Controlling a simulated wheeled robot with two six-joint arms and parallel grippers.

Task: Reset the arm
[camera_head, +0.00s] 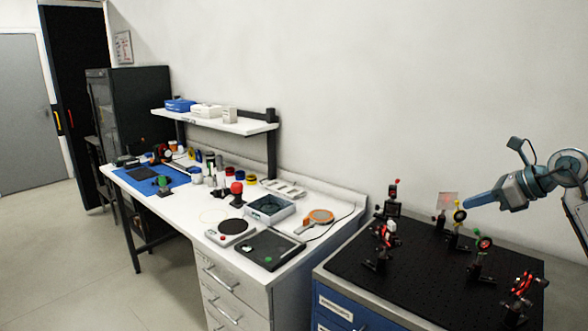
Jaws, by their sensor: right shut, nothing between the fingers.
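My right arm comes in from the right edge. My right gripper (472,201) points left, shut and empty, above the black optical breadboard (347,262). My left gripper is not in view.
Several optic mounts stand on the breadboard, including a red-ringed one (388,235) and another at the front right (523,284). To the left, a white bench (190,213) carries a grey tray (270,208), a black scale-like device (267,248) and a shelf (220,123).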

